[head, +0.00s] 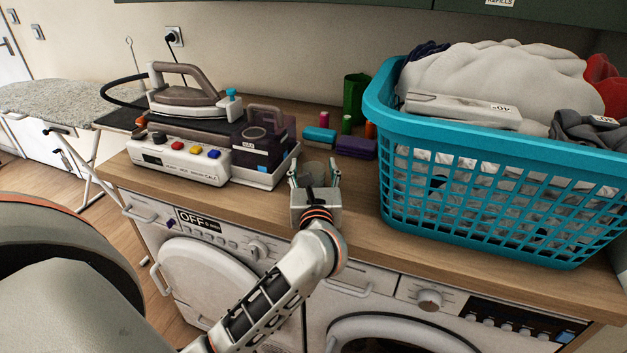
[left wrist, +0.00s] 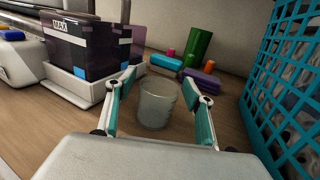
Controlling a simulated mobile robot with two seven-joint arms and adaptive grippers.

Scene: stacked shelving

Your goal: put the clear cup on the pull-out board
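The clear cup (left wrist: 157,104) stands upright on the wooden counter in the left wrist view, between the two spread fingers of my left gripper (left wrist: 160,88). A gap shows between the cup and each finger. In the head view, my left gripper (head: 315,175) is low over the counter beside the steam iron station, and the see-through cup is hard to make out there. My right gripper is in neither view. I cannot clearly identify the pull-out board; a handle (head: 349,289) shows on the front below the counter.
A blue laundry basket (head: 500,200) full of cloth stands close on the right. The steam iron station (head: 180,158) and its dark tank (head: 258,150) are close on the left. Thread spools and a green cylinder (head: 355,100) are behind. Washing machines are below.

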